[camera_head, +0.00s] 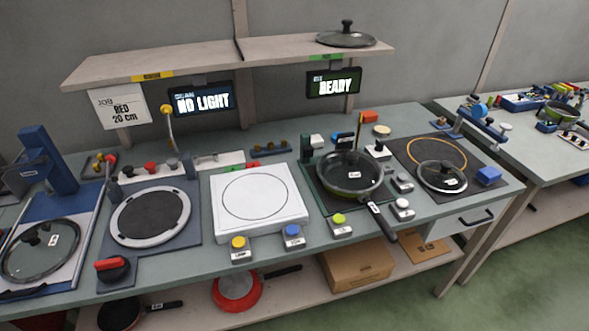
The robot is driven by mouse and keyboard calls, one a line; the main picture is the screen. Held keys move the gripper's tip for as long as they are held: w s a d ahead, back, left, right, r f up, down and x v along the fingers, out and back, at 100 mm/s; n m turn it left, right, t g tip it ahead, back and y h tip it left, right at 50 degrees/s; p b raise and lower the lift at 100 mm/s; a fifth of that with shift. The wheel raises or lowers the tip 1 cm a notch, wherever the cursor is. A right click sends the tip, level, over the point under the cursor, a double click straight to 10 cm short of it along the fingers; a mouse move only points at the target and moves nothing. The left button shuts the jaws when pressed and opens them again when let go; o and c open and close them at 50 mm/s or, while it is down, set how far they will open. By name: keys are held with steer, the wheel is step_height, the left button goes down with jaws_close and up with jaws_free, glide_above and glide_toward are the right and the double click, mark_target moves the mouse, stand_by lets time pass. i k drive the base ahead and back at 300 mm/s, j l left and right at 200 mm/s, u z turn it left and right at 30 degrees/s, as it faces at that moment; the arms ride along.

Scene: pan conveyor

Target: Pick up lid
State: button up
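My gripper is not in view. Several glass lids with dark knobs are in the head view. One lid (345,39) rests on the upper shelf at the right end. One lid (441,177), with a small white label, lies on the dark mat at the right of the bench. Another lid (42,250) lies on the blue-edged fixture at the far left. A green-rimmed pan (370,194) stands on the dark green station right of centre, its handle pointing to the front right. A dark knob-like shape and a label show over the pan; I cannot tell whether a lid covers it.
A white plate (291,213) with a drawn circle and a round grey-ringed disc (122,232) are on the bench. The shelf (210,62) overhangs the back. Two screens read "NO LIGHT" (202,101) and "READY" (334,84). Coloured buttons line the front edge. A second table (520,150) stands right.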

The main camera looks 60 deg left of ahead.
mark_target(348, 171)
steer(key=u, duration=3.1)
steer(key=z, duration=1.3)
steer(key=i+l+u, duration=0.15)
steer(key=u, duration=0.35)
steer(key=i+l+u, duration=0.1)
steer(key=l+u, duration=0.25)
steer(key=u, duration=0.15)
steer(key=l+u, duration=0.3)
steer(key=u, duration=0.2)
steer(key=l+u, duration=0.25)
steer(key=l, duration=1.6)
